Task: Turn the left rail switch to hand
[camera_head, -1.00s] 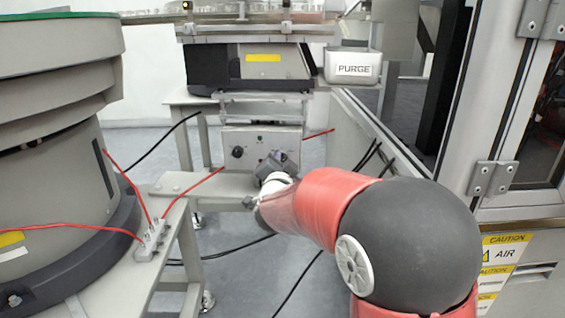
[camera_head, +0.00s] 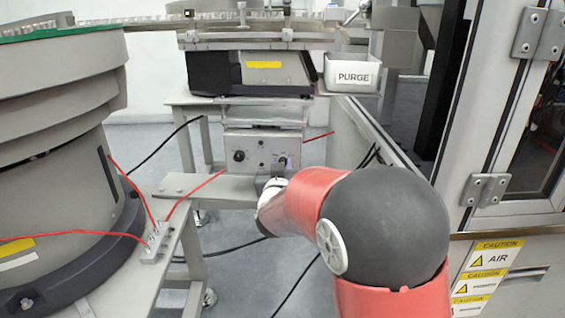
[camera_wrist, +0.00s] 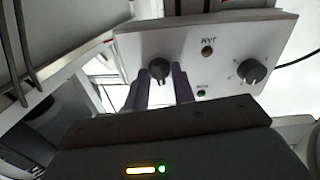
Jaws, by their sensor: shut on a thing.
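A grey control box (camera_head: 262,146) stands under the rail unit. It has a black knob (camera_head: 239,156) on its left and a second dark switch knob (camera_head: 282,161) on its right, partly covered by my gripper (camera_head: 277,172). In the wrist view the box face (camera_wrist: 215,50) appears upside down. There my gripper (camera_wrist: 160,82) has its two fingers on either side of the second knob (camera_wrist: 159,69), shut on it. The other knob (camera_wrist: 252,72) is free, to the right. The exact pointer setting of the held knob is not clear.
A large round bowl feeder (camera_head: 60,130) stands at the left. A PURGE tray (camera_head: 352,74) hangs above and right of the box. A grey bench beam (camera_head: 205,188) with red cables lies in front. A cabinet with caution labels (camera_head: 495,258) closes off the right.

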